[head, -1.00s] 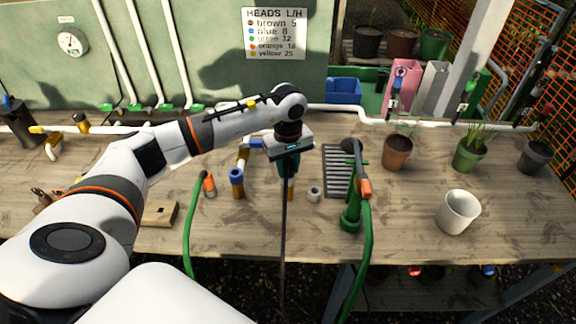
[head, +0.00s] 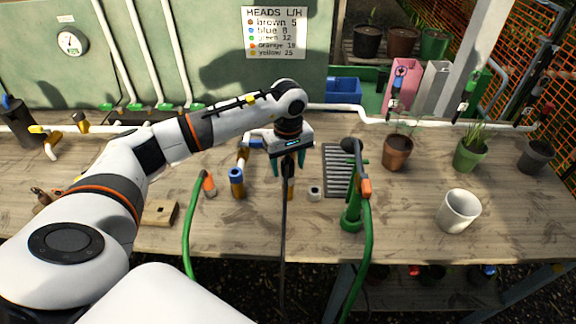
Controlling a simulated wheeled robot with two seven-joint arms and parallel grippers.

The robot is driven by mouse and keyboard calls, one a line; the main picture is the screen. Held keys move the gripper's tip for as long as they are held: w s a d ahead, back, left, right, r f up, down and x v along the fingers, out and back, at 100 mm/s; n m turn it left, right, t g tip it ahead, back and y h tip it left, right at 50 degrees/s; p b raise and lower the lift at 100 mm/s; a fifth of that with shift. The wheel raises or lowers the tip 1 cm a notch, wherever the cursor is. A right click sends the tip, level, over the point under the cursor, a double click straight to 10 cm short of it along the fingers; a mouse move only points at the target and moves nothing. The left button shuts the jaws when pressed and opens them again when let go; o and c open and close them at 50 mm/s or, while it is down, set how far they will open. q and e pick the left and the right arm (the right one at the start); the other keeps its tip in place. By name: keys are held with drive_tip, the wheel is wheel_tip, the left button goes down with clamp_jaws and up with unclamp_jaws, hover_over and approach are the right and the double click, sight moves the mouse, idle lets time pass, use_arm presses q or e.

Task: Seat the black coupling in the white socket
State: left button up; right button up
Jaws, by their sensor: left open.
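My left gripper (head: 288,168) points down over the middle of the bench, with its teal fingers apart. A thin black hose (head: 284,225) runs from between the fingers down past the bench's front edge. A black piece at its upper end, seemingly the black coupling (head: 288,166), is between the fingers; whether they touch it cannot be told. A small white ring with a dark hole, probably the white socket (head: 314,194), sits on the bench just right of the hose, apart from the gripper. My right gripper is not in view.
A blue-topped amber cylinder (head: 237,184) and an orange-tipped green hose (head: 191,235) are left of the gripper. A green stand (head: 351,216) with another hose, a dark grate (head: 334,172) and a white cup (head: 458,211) are right. The bench's front right is mostly clear.

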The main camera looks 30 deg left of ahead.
use_arm(q)
wheel_tip(320, 180, up, 11)
drive_tip(key=shift+b, duration=1.1)
